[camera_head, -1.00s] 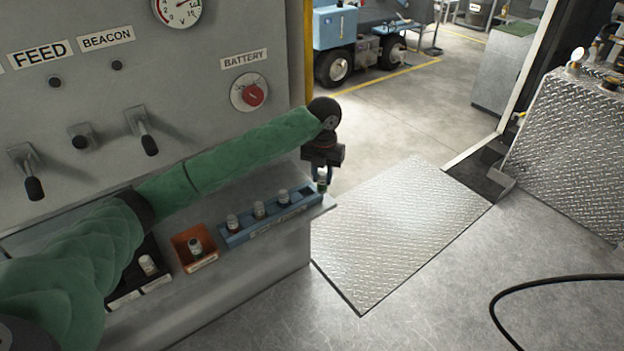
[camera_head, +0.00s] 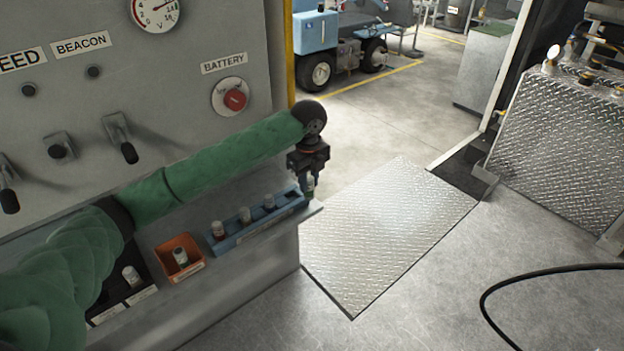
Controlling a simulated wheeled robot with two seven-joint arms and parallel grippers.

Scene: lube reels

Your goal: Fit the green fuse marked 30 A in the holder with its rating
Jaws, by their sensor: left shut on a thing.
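My left gripper (camera_head: 309,184) points down just beyond the right end of the blue rack (camera_head: 240,239), over the shelf's right end. It is shut on a small fuse (camera_head: 310,191), mostly covered by the fingers; its colour and rating cannot be read. Several fuses stand in the rack, among them a red-banded one (camera_head: 218,231). Another pale fuse with a greenish band (camera_head: 181,257) is in the orange tray (camera_head: 190,271). A whitish fuse (camera_head: 131,276) stands in the black holder block (camera_head: 106,296), partly hidden by my arm. The labels there are too small to read. My right gripper is out of view.
The grey panel behind carries levers, a gauge (camera_head: 157,10) and a red battery switch (camera_head: 234,99). The shelf's right edge is close to my left gripper. Open floor with a tread plate (camera_head: 390,235) lies to the right, with a black hose (camera_head: 540,275).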

